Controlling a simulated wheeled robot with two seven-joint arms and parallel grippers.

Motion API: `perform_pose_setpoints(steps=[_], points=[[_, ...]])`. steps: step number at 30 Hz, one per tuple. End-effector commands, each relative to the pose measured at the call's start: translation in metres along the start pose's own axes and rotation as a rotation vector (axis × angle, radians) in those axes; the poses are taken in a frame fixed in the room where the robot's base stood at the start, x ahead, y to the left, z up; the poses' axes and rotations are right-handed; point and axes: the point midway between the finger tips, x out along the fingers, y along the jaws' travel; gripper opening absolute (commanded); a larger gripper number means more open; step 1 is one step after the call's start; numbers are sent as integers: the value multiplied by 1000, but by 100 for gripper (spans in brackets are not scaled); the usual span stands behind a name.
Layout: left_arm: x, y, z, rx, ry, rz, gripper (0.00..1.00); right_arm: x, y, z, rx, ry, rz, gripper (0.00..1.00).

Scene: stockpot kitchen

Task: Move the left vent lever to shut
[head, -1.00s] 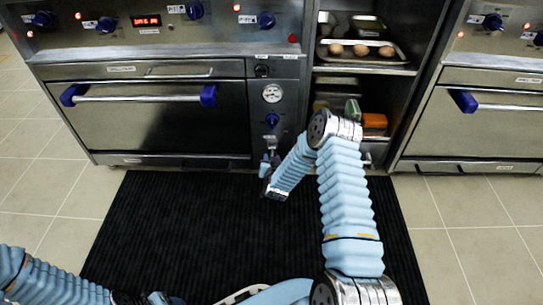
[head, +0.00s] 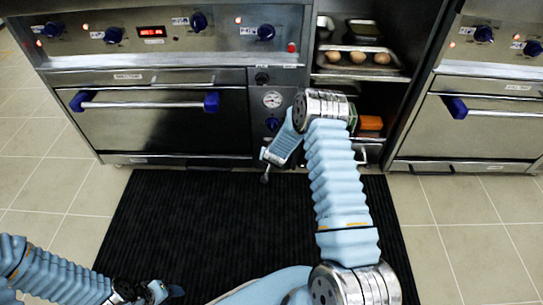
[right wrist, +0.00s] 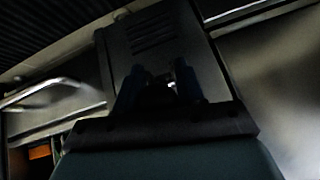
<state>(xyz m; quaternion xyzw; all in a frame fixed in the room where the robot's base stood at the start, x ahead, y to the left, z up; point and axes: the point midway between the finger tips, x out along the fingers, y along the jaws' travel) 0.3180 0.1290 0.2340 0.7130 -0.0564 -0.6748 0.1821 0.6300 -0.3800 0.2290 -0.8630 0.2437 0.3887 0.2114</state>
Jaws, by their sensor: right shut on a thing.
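My right gripper (head: 265,165) is at the foot of the left oven's narrow control column, under the gauge and blue knob. In the right wrist view its two dark fingers (right wrist: 160,88) are close together in front of a dark panel with slots, shut on the left vent lever (right wrist: 171,86). Only a small bright bit of the lever shows between the fingers; its angle is hard to tell. In the head view my wrist and forearm cover much of that spot. My left gripper (head: 158,293) is low at the left over the mat, away from the oven; its jaws are unclear.
The left oven door (head: 160,120) with its bar handle is closed. Right of the column, an open shelf bay holds a tray (head: 360,70) of round items and an orange box (head: 371,123). A second oven (head: 480,125) stands at the right. The black mat (head: 190,220) is clear.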

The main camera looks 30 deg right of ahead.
Motion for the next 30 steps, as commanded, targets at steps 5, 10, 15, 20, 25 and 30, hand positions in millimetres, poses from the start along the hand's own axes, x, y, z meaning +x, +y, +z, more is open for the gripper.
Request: perform_pose_setpoints(steps=[5, 10, 15, 20, 25, 30], points=[[0, 0, 0, 0, 0, 0, 54, 0, 0, -3, 1, 4, 1, 0], [0, 0, 0, 0, 0, 0, 54, 0, 0, -4, 1, 6, 0, 0], [0, 0, 0, 0, 0, 0, 54, 0, 0, -3, 1, 5, 0, 55], [0, 0, 0, 0, 1, 0, 54, 0, 0, -2, 1, 3, 0, 55], [-2, 0, 0, 0, 1, 0, 54, -7, 0, -3, 0, 3, 0, 55], [-6, 2, 0, -1, 2, -1, 54, -40, -1, -4, 0, 4, -1, 55]])
